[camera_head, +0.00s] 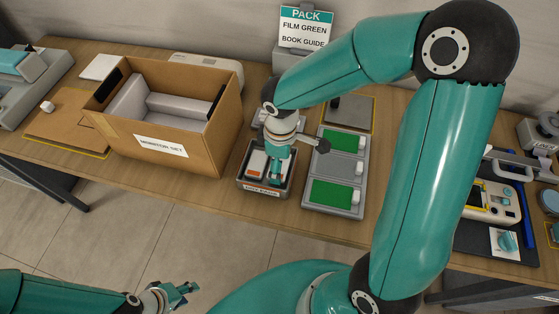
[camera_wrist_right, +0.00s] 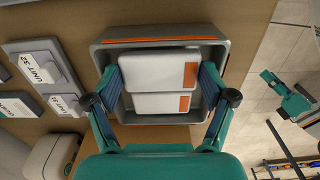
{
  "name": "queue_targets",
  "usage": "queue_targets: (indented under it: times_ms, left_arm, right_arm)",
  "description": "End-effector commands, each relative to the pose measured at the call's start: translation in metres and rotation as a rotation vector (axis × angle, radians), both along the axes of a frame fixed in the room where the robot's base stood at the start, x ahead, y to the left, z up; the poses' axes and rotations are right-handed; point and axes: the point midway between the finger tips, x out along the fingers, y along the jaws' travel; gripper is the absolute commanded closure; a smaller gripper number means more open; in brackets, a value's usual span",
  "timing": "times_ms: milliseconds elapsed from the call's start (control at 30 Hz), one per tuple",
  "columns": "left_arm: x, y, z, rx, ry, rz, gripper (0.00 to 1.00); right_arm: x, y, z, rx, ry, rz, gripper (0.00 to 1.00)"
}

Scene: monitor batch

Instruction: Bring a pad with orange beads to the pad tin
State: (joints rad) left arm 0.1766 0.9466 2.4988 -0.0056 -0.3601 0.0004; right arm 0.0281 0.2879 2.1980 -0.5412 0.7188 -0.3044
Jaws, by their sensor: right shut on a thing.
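A grey tin (camera_head: 285,190) with a front label stands at the table's front edge. It shows from above in the right wrist view (camera_wrist_right: 170,40). Two white blocks with orange ends are there: the nearer, larger-looking white pad (camera_wrist_right: 155,72) and a second white pad (camera_wrist_right: 150,104) beside it. Individual beads cannot be made out. My right gripper (camera_head: 275,170) points down into the tin. In the right wrist view its fingers (camera_wrist_right: 160,75) are shut on the first pad's two ends, within the tin's walls. My left gripper (camera_head: 178,293) is open and empty, off the table's front.
A cardboard box (camera_head: 190,150) with grey inserts stands left of the tin. A grey tray with green panels (camera_head: 330,193) lies right of it. A sign (camera_head: 305,28) stands behind. Instruments (camera_head: 490,200) sit at the right. Some bare wood shows between tin and box.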

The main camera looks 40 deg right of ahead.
Motion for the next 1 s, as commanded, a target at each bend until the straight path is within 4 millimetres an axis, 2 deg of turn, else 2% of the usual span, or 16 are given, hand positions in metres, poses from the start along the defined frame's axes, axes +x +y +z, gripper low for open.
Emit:
queue_targets:
  times_ms: [833,867,933,1000]
  left_arm:
    - [0.000,0.000,-0.013,0.000,0.000,0.000,0.60]
    - [0.000,0.000,-0.012,0.000,0.000,0.000,0.60]
    - [0.000,0.000,-0.012,0.000,0.000,0.000,0.60]
    - [0.000,0.000,-0.012,0.000,0.000,0.000,0.60]
  right_arm:
    - [0.000,0.000,-0.014,0.000,0.000,0.000,0.52]
    - [0.000,0.000,-0.013,0.000,0.000,0.000,0.14]
    - [0.000,0.000,-0.013,0.000,0.000,0.000,0.03]
    - [0.000,0.000,-0.013,0.000,0.000,0.000,0.00]
